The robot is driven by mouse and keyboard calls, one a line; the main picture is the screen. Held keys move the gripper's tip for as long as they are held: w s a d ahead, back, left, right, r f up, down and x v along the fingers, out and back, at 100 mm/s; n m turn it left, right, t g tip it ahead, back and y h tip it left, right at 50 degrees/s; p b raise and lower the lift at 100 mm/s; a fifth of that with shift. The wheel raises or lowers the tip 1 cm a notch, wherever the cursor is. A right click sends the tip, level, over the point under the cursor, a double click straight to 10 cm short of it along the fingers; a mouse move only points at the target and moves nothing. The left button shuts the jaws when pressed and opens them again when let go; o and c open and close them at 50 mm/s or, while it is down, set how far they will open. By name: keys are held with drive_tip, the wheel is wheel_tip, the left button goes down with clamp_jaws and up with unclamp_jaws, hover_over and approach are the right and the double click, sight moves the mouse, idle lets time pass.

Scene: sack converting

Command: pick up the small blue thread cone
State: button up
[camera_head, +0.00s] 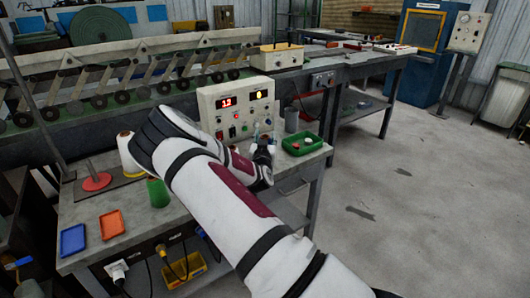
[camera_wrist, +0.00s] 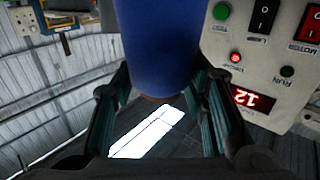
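The small blue thread cone (camera_wrist: 158,45) stands large between the two dark fingers of my gripper (camera_wrist: 160,88) in the wrist view, which looks upside down. Its narrower end, with a thin brownish rim, lies between the fingers, and its other end runs out of the frame. The fingers lie close along both sides; I cannot tell whether they press on it. In the head view my gripper (camera_head: 265,150) is low over the bench (camera_head: 130,240), just in front of the control box. I cannot make out the blue cone there.
The control box (camera_head: 238,108) stands close behind my gripper. A green tray (camera_head: 302,144) with small items and a grey cylinder (camera_head: 291,121) are to its right. A green cone (camera_head: 157,192), a white cone (camera_head: 129,155), a blue tray (camera_head: 73,240) and an orange tray (camera_head: 113,225) are left.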

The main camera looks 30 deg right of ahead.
clamp_jaws()
drive_tip(key=shift+r, duration=0.15)
